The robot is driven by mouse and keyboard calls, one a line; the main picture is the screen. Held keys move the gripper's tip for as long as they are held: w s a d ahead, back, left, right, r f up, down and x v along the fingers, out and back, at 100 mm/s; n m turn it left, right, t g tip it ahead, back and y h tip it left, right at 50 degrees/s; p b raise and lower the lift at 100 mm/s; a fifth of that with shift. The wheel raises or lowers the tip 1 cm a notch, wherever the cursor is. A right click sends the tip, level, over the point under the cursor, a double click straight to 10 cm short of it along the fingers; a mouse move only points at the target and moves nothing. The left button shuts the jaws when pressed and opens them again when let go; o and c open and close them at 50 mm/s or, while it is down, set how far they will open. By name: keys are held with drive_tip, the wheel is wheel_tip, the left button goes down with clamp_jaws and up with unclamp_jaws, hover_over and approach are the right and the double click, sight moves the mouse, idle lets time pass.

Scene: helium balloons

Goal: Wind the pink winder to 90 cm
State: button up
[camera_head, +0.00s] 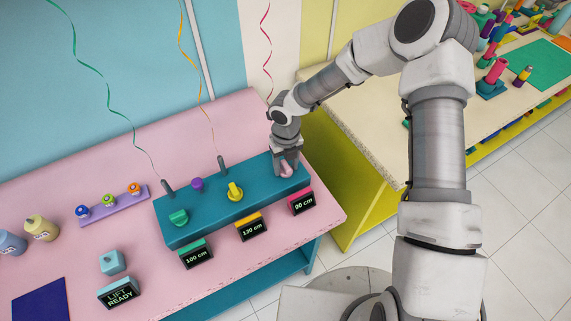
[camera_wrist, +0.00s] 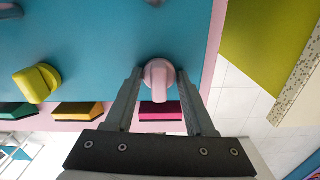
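The pink winder (camera_head: 287,169) sits at the right end of the teal block (camera_head: 215,212), partly hidden by my gripper (camera_head: 287,162) in the head view. In the wrist view the pink winder (camera_wrist: 158,82) has its handle pointing towards my palm, and my gripper (camera_wrist: 159,76) has one finger on each side with gaps between them and the handle. The pink-topped display (camera_head: 302,202) in front of it reads 90 cm. A pink ribbon (camera_head: 265,45) hangs above this end of the block.
The yellow winder (camera_head: 235,192) and green winder (camera_head: 179,217) stand left on the same block, with displays reading 130 cm (camera_head: 251,227) and 100 cm (camera_head: 196,254). A purple knob (camera_head: 197,184) stands behind them. A LIFT READY display (camera_head: 119,294) is at front left.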

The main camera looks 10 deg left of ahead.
sight(286, 164)
drive_tip(key=shift+r+p, duration=1.2)
drive_tip(key=shift+r, duration=2.3)
drive_tip(key=s+d+r+m+t+h+b, duration=0.2)
drive_tip(key=s+d+r+m+h+b, duration=0.15)
drive_tip(key=d+r+m, duration=1.4)
drive_tip(key=s+d+r+m+t+y+b, duration=0.1)
drive_tip(key=s+r+m, duration=0.3)
drive_tip(key=s+m, duration=0.4)
drive_tip(key=s+d+r+m+t+y+b, duration=0.2)
drive_tip(key=s+m, duration=0.6)
drive_tip(key=m, duration=0.8)
drive_tip(key=shift+d+r+m+t+b, duration=0.3)
drive_tip(key=shift+d+r+m+b, duration=0.15)
drive_tip(key=shift+r, duration=0.45)
drive_tip(key=shift+a+y, duration=0.2)
drive_tip(key=shift+y, duration=0.05)
